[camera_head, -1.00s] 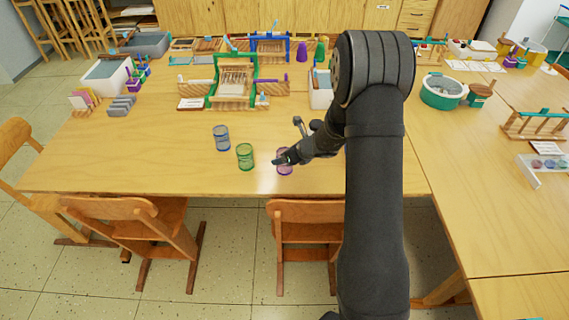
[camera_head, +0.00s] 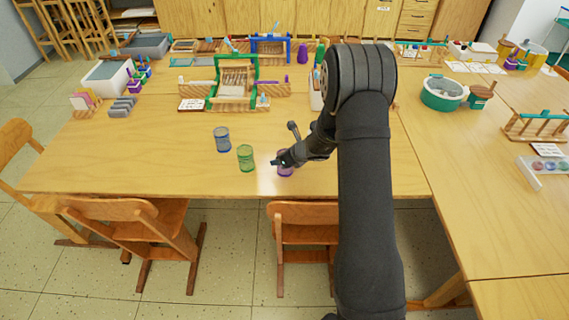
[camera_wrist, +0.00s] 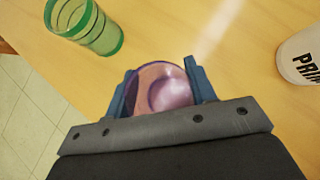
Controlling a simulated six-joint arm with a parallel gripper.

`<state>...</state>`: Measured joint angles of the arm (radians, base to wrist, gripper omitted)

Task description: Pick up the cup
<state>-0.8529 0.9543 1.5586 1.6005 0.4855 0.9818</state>
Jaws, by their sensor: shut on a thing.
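A purple see-through cup (camera_head: 285,170) stands near the front edge of the table, partly hidden by my gripper (camera_head: 281,162). In the wrist view the purple cup (camera_wrist: 163,84) sits between the two blue fingers of my gripper (camera_wrist: 160,88), which is shut on it. A green see-through cup (camera_head: 246,158) stands just left of it and also shows in the wrist view (camera_wrist: 88,27). A blue see-through cup (camera_head: 222,139) stands further back and left. I cannot tell whether the purple cup is clear of the table.
A wooden table (camera_head: 150,160) bears the cups. Looms (camera_head: 236,85) and trays stand behind. A white object with dark letters (camera_wrist: 300,55) is right of the purple cup in the wrist view. Chairs (camera_head: 303,225) stand along the front edge. The table left of the cups is clear.

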